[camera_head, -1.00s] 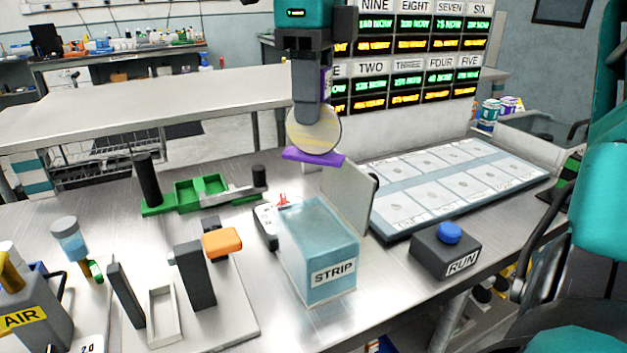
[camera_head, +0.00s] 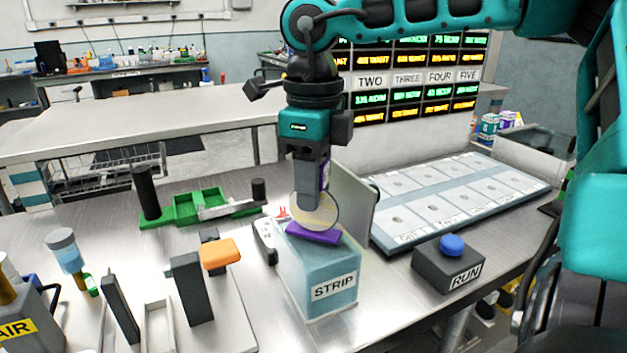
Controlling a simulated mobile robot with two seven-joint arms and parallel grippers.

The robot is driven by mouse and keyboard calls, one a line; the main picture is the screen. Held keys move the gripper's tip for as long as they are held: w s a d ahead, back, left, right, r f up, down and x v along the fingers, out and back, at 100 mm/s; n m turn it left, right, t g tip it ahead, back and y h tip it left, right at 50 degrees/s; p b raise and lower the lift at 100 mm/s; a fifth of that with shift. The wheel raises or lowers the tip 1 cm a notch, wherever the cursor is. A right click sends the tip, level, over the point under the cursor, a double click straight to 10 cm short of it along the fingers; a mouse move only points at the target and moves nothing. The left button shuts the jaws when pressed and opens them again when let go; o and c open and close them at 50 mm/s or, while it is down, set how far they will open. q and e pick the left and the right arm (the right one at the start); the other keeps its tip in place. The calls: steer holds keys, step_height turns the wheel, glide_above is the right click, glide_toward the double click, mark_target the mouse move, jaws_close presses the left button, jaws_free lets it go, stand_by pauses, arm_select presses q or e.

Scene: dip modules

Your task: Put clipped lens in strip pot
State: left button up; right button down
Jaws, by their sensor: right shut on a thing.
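The clipped lens is a round, pale yellowish disc (camera_head: 314,211) with a purple clip (camera_head: 312,234) along its lower edge. My right gripper (camera_head: 312,198) points straight down and is shut on the lens. The strip pot (camera_head: 322,290) is a clear bluish box labelled STRIP, standing on the steel bench with its lid (camera_head: 352,205) raised at the back right. The lens and clip are at the pot's open top; I cannot tell whether the clip is just above or just inside the rim. My left gripper is out of view.
A black RUN box (camera_head: 447,266) with a blue button and a slotted tray (camera_head: 455,195) stand to the right. A green fixture (camera_head: 200,205) is behind left.

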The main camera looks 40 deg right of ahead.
steer(key=shift+f, duration=0.2)
steer(key=c, duration=0.7)
jaws_free()
steer(key=shift+c, duration=0.2)
steer(key=shift+r, duration=0.1)
step_height(320, 180, up, 13)
steer(key=shift+w+f+p, duration=0.1)
steer(key=shift+p, duration=0.85)
